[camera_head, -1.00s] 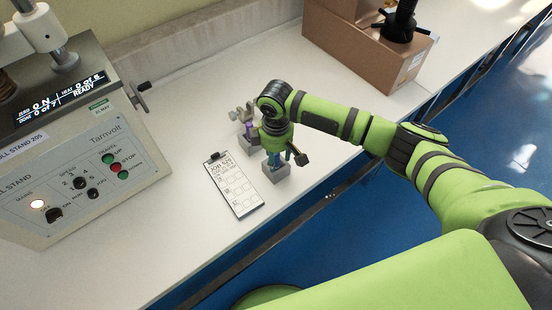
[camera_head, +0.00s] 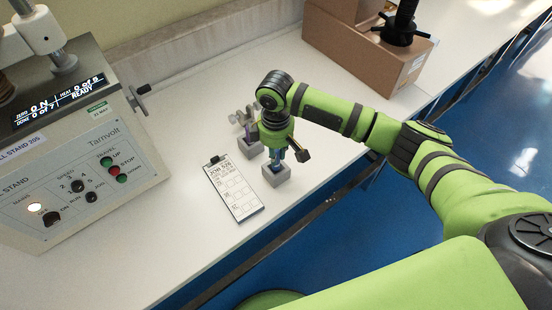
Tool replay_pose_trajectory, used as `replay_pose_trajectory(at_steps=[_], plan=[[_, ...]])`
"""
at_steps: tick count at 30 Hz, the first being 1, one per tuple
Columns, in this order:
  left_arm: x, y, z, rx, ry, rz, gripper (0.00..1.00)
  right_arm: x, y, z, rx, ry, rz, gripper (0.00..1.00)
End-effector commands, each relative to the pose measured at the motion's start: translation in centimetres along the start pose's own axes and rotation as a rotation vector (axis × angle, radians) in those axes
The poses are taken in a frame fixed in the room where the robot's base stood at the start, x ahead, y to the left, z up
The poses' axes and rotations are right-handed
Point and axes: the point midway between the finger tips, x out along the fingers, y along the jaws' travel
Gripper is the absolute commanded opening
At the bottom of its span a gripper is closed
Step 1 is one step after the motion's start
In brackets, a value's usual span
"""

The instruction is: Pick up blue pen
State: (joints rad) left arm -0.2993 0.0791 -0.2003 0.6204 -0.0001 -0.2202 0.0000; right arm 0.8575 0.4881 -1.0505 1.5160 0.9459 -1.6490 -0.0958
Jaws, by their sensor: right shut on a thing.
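The blue pen (camera_head: 275,161) stands upright in a small grey block holder (camera_head: 277,174) on the white bench. Only a short blue part of it shows below my right gripper; the rest is hidden. My right gripper (camera_head: 276,154) points down over the holder and is shut on the blue pen. My left gripper is not in view.
A clipboard with a job sheet (camera_head: 235,190) lies just left of the holder. Another grey block (camera_head: 249,147) and a small metal fitting (camera_head: 241,117) stand behind. The test stand (camera_head: 85,150) is at left, a cardboard box (camera_head: 365,50) at the back.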

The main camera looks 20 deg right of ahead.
Motion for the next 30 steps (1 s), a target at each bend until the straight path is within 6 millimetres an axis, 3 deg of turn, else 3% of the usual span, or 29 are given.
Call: replay_pose_trajectory(at_steps=[2,8,18,24,30], plan=[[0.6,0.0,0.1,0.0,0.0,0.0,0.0,-1.2,0.0,0.1,0.0,0.003,0.001,0.0],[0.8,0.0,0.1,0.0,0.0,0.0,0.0,-2.8,-1.1,3.1,0.0,0.001,0.001,0.0],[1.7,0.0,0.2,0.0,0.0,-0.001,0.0,-6.5,-3.2,8.8,0.001,0.0,0.003,0.0],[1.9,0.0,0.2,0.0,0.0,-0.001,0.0,-7.7,-4.0,10.6,0.002,0.0,0.0,0.0],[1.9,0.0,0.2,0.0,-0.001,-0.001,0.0,-8.1,-4.2,11.0,0.0,0.0,0.0,0.0]])
